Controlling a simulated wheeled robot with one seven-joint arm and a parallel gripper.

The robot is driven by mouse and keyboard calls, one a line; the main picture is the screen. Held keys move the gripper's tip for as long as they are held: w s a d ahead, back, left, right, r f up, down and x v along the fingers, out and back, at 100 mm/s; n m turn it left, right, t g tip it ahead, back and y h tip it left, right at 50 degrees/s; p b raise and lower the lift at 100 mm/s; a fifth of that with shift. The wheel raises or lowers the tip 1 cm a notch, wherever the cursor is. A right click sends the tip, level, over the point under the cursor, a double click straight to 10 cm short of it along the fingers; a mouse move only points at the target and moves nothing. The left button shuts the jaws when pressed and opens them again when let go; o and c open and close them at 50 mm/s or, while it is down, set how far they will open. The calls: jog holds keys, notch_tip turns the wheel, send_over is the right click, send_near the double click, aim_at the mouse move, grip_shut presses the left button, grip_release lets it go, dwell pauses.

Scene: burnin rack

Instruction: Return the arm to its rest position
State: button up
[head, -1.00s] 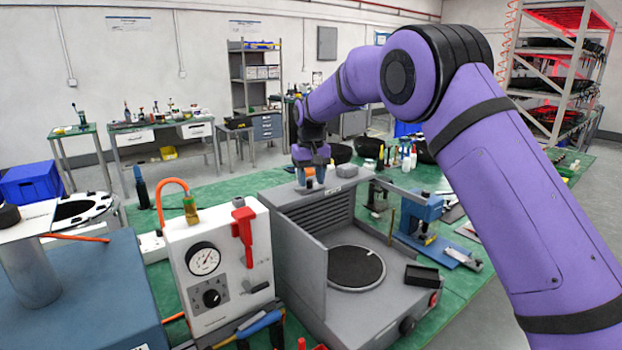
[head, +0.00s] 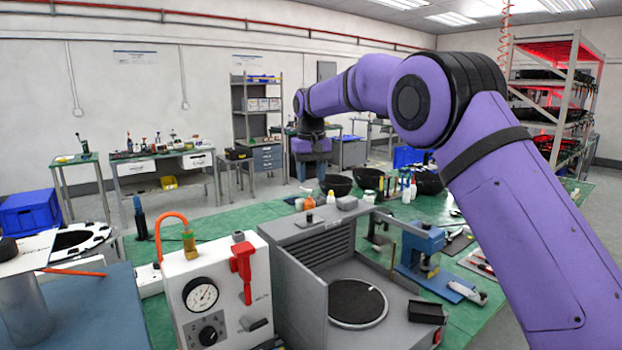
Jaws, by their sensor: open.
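My purple arm reaches in from the right edge of the head view, over the bench, and bends down at its far end. My gripper (head: 310,174) hangs there, pointing down, above and behind the grey open-fronted machine (head: 292,232). Its two fingers are apart, and I see nothing held between them. The gripper is small in the view, so its fingertips are hard to make out.
The green bench (head: 240,217) carries a white gauge box (head: 222,275), a blue press (head: 422,245), dark bowls (head: 338,186) and several bottles. A rack with red lights (head: 556,95) stands at the right. A grey shelf (head: 240,110) stands at the back.

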jog(key=s+d+r+m+t, duration=0.1)
jog(key=s+d+r, duration=0.5)
jog(key=s+d, duration=0.4)
jog(key=s+d+r+m+t, duration=0.1)
jog(key=s+d+r, duration=0.7)
jog(key=s, duration=0.4)
jog(key=s+d+f+t, duration=0.1)
jog(key=s+d+f, duration=0.2)
jog(key=s, duration=0.6)
jog(key=s+d+f+t, duration=0.1)
jog(key=s+d+f, duration=0.2)
jog(key=s, duration=0.5)
jog(key=s+d+f+m+t, duration=0.1)
jog(key=s+d+f, duration=0.1)
jog(key=s+f, duration=0.3)
jog(key=s, duration=0.4)
jog(key=shift+s+d+f, duration=0.15)
jog(key=shift+s+d, duration=0.2)
jog(key=shift+d, duration=0.05)
